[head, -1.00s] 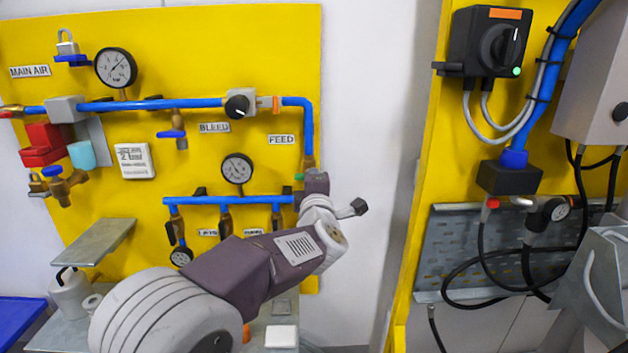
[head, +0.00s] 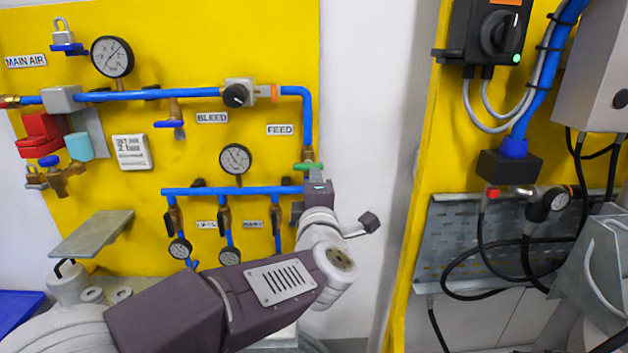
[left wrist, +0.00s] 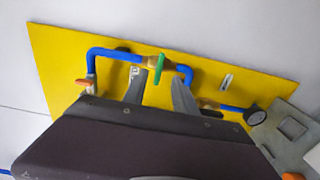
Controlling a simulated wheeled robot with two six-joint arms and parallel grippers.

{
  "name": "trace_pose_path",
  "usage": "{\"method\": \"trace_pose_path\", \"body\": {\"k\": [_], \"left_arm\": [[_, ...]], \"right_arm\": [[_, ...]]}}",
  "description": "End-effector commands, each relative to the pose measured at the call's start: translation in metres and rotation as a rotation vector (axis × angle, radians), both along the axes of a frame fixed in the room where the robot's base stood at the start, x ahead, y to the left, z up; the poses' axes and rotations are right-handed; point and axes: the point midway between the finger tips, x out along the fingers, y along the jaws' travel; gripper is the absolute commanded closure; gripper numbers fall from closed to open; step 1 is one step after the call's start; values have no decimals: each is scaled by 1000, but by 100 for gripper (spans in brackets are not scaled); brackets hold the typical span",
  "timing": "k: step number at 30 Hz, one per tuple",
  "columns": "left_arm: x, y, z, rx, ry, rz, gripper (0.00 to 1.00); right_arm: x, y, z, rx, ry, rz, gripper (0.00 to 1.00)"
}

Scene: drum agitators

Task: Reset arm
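My left arm comes in from the lower left in the head view, with its gripper (head: 318,190) just below the green valve handle (head: 308,167) on the feed pipe. In the left wrist view the two grey fingers (left wrist: 159,82) stand apart with nothing held between them. The green handle (left wrist: 161,66) shows just beyond the fingertips there, upright in the picture. In the head view the fingers are mostly hidden behind the wrist. I cannot tell whether they touch the pipe. My right gripper is in neither view.
The yellow panel (head: 200,60) carries blue pipes, gauges, valves and a padlock (head: 62,33). A grey shelf (head: 91,234) juts out at left. A second yellow panel with a rotary switch (head: 500,35) and looped black cables stands at right. Bare white wall lies between the panels.

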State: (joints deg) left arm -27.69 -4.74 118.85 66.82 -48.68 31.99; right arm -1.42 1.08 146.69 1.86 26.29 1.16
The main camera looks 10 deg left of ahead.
Motion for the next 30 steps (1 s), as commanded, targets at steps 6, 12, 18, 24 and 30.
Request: {"method": "trace_pose_path", "body": {"k": [6, 12, 18, 24, 30], "left_arm": [[-7, -2, 0, -2, 2, 1, 66], [-5, 8, -1, 0, 2, 22, 66], [9, 83, -92, 271, 257, 33, 66], [-48, 52, -256, 674, 788, -483, 66], [-165, 36, -349, 944, 1172, -1005, 66]], "right_arm": [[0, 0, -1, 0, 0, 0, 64], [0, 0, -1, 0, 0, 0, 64], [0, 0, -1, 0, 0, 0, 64], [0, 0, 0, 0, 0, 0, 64], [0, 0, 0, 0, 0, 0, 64]]}}
